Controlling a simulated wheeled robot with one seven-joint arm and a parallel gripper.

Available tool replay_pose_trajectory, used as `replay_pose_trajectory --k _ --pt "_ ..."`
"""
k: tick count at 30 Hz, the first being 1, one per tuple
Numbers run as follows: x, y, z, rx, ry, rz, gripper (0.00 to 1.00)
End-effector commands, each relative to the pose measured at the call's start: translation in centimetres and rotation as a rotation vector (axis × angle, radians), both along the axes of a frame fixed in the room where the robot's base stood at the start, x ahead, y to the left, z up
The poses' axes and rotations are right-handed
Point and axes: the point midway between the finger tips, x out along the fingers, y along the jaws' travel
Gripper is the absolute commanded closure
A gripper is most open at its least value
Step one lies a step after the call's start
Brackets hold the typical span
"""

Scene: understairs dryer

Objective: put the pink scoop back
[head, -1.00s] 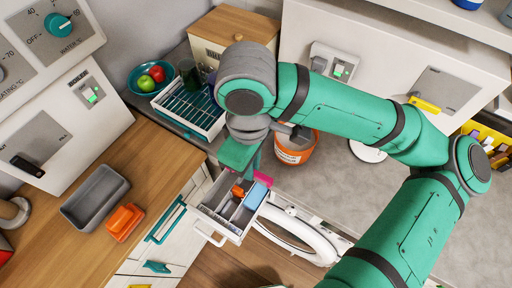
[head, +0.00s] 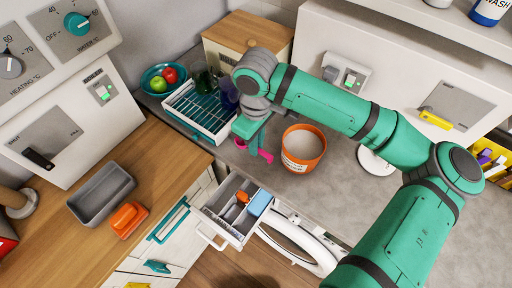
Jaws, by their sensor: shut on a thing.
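The pink scoop (head: 266,156) is held in my gripper (head: 254,146), which is shut on it. Only parts of the scoop show beside the fingers; the rest is hidden. The gripper hangs near the front edge of the grey counter, between the dish rack and the orange bucket (head: 318,153). The bucket stands open-topped on the counter just right of the scoop, with a pale inside and a white label. The open drawer (head: 211,226) is below the gripper. It has compartments holding an orange item (head: 242,197) and a blue block (head: 260,203).
A dish rack (head: 207,112) and a teal bowl of fruit (head: 149,84) stand behind and left. A grey tub (head: 84,213) and an orange item (head: 124,220) lie on the wooden counter. The grey counter (head: 340,205) right of the bucket is largely free.

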Motion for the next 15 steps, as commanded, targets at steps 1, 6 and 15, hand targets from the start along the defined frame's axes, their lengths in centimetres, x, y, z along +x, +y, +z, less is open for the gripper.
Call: replay_pose_trajectory --k 1,6,15 --pt "0.3 0.0 -0.3 0.0 0.0 -0.002 1.0" --pt "1.1 -0.3 -1.3 0.001 0.001 -0.009 1.0" --pt "1.3 0.0 -4.5 0.0 0.0 -0.003 1.0"
